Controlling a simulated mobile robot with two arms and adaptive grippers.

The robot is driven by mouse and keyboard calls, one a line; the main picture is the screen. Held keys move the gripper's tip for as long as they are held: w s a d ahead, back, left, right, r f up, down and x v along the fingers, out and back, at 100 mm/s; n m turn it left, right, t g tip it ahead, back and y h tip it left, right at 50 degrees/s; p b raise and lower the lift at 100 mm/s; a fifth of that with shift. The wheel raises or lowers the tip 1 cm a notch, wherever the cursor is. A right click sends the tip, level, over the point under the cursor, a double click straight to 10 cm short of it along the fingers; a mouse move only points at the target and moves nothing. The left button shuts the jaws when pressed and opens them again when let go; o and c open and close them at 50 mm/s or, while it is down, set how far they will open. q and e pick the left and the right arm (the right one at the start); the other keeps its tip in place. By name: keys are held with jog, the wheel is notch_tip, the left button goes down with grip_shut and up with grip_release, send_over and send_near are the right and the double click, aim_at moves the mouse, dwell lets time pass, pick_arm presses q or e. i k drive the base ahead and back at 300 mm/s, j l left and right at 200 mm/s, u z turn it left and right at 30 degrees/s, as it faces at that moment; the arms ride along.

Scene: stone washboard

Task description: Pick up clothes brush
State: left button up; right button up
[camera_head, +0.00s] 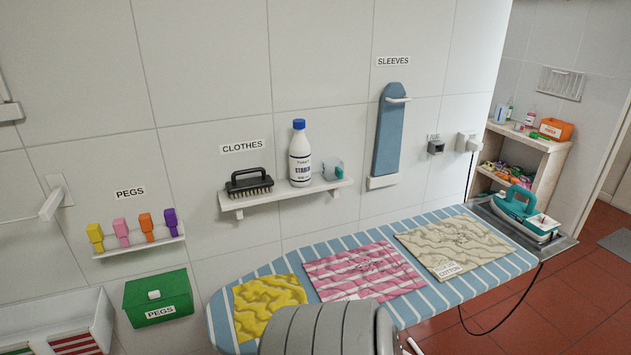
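A white bottle with a blue cap (299,157) stands right of the brush, beside a small clear cup (333,170). A striped ironing board (425,308) with folded cloths is below. Coloured pegs (121,230) and a green box (157,297) are at lower left.

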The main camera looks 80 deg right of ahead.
aim_at(246, 185)
jog(key=z, duration=1.95)
